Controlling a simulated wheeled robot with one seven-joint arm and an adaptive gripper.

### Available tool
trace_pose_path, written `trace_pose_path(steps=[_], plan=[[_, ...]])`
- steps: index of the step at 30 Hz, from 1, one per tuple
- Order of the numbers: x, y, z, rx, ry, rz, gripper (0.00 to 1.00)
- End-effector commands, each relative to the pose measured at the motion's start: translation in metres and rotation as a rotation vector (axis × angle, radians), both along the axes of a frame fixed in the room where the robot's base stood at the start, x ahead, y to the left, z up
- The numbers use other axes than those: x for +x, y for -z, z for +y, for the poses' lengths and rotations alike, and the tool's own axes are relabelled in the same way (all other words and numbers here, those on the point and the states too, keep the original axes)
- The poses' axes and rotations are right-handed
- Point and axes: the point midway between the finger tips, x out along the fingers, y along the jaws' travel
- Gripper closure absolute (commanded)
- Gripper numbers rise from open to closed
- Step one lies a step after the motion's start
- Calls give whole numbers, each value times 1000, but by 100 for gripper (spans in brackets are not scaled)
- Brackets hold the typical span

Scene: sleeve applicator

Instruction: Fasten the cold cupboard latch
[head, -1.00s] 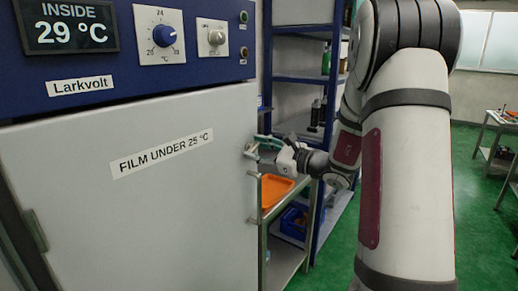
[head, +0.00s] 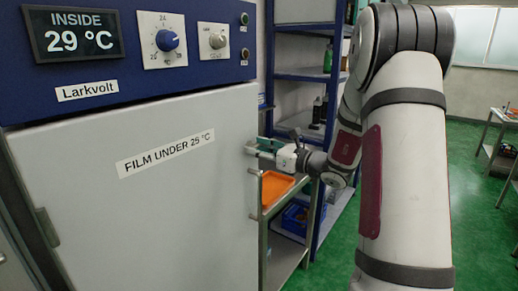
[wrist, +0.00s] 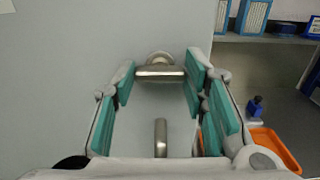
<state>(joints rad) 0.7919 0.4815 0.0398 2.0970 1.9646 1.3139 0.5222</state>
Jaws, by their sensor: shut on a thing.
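The cold cupboard (head: 180,215) is the pale grey Larkvolt cabinet at left in the head view, and its door looks closed. My gripper (head: 268,148) is at the door's right edge. In the wrist view, my gripper (wrist: 160,88) has its teal pads on both sides of a metal latch handle (wrist: 158,72) on the door and is shut on it. A second metal bar (wrist: 160,138) stands below it, between the fingers. Pad contact is partly hidden by the fingers. Whether the latch is engaged cannot be seen.
The door label (head: 166,153) reads FILM UNDER 25 °C. A trolley with an orange tray (head: 277,188) and blue shelving (head: 300,78) stand close right of the cupboard. Green floor is open farther right.

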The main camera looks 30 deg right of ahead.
Motion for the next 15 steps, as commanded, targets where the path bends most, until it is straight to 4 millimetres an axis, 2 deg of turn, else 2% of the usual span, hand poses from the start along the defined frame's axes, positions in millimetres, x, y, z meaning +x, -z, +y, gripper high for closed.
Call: trace_pose_path(steps=[8,9,11,15], plan=[[0,1,0,3,0,3,88],[0,1,0,3,0,3,51],[0,1,0,2,0,3,40],[0,1,0,2,0,2,40]])
